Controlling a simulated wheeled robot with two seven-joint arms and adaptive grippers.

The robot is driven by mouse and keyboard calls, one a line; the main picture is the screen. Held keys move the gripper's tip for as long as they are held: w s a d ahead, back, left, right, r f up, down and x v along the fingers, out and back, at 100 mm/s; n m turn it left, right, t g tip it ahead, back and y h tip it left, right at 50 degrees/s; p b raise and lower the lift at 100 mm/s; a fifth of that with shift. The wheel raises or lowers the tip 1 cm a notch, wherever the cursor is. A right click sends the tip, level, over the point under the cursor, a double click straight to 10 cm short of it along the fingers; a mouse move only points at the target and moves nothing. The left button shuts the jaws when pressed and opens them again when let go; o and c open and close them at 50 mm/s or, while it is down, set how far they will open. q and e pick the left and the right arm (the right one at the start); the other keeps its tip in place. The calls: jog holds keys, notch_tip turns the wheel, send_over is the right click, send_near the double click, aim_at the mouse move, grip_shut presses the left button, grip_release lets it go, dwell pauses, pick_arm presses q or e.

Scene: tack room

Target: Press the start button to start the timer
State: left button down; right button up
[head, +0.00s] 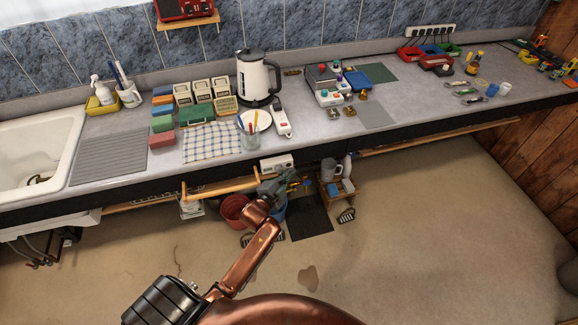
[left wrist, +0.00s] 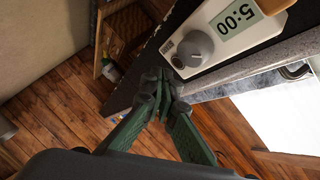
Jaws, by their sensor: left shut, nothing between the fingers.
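The timer (left wrist: 215,60) is a white box with a round grey knob (left wrist: 195,48) and a display (left wrist: 238,15) reading 5:00 in the left wrist view. In the head view a small white box, seemingly the same timer (head: 277,163), is at the counter's front edge. My left gripper (left wrist: 162,78) is shut and empty, its dark green fingertips close to the knob end of the timer. I cannot tell whether they touch it. In the head view the left gripper (head: 284,186) is just below the timer. I cannot make out a separate start button. My right gripper is not in view.
A yellow rail (head: 220,187) runs along the front, left of the gripper. A red bucket (head: 235,209) and a small shelf stand below.

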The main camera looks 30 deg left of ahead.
pick_arm(q)
jog(key=shift+a, duration=0.1)
jog(key=shift+w+a, duration=0.3)
jog(key=shift+w+a+p, duration=0.15)
jog(key=shift+a+p, duration=0.05)
jog(key=shift+p, duration=0.1)
dwell(0.7)
jog(key=shift+d, duration=0.1)
jog(key=shift+s+d+p, duration=0.45)
jog(key=shift+s+d, duration=0.05)
